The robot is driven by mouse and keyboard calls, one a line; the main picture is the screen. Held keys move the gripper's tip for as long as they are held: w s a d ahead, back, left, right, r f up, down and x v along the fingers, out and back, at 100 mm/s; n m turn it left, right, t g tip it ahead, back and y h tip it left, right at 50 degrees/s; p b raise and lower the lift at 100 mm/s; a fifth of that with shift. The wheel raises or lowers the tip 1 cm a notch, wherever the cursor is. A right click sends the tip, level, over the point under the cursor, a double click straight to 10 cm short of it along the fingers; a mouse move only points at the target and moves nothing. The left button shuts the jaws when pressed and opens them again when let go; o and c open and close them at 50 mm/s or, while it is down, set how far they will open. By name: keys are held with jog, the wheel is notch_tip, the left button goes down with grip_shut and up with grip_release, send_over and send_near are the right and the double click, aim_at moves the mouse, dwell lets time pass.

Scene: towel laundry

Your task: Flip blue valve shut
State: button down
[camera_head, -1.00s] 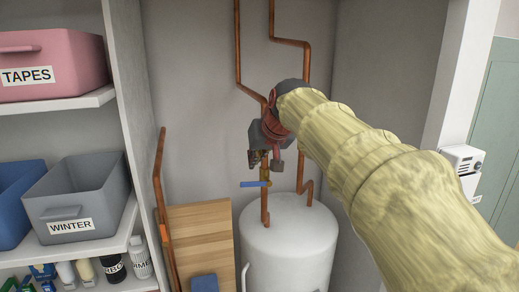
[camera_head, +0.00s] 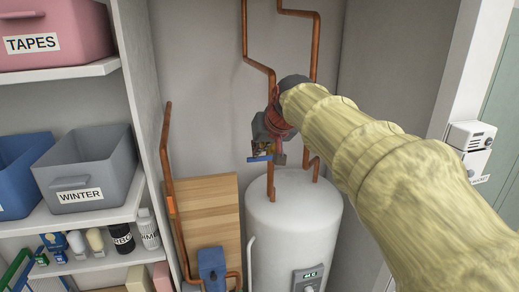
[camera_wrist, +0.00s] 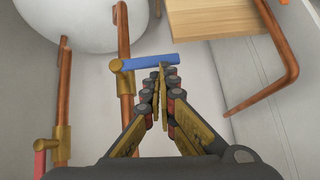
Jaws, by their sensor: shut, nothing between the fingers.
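The blue valve lever (camera_head: 260,159) sticks out to the left from a vertical copper pipe above the white tank. In the wrist view the blue lever (camera_wrist: 150,61) lies crosswise to its pipe, joined to a brass valve body (camera_wrist: 117,65). My gripper (camera_wrist: 162,70) is shut and empty, its fingertips at the lever's free half; I cannot tell whether they touch it. In the head view my gripper (camera_head: 263,151) is just above the lever and hides the valve body.
The white tank (camera_head: 292,225) stands below. Copper pipes run beside and behind my gripper. A second brass valve with a red lever (camera_wrist: 40,158) is at the lower left of the wrist view. A wooden board (camera_head: 208,215) and shelves with bins (camera_head: 88,170) are to the left.

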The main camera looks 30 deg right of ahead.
jog(key=shift+f, duration=0.1)
jog(key=w+r+p+v, duration=0.1)
jog(key=w+r+v, duration=0.1)
jog(key=v, duration=1.1)
jog(key=shift+a+p, duration=0.2)
jog(key=shift+p, duration=0.1)
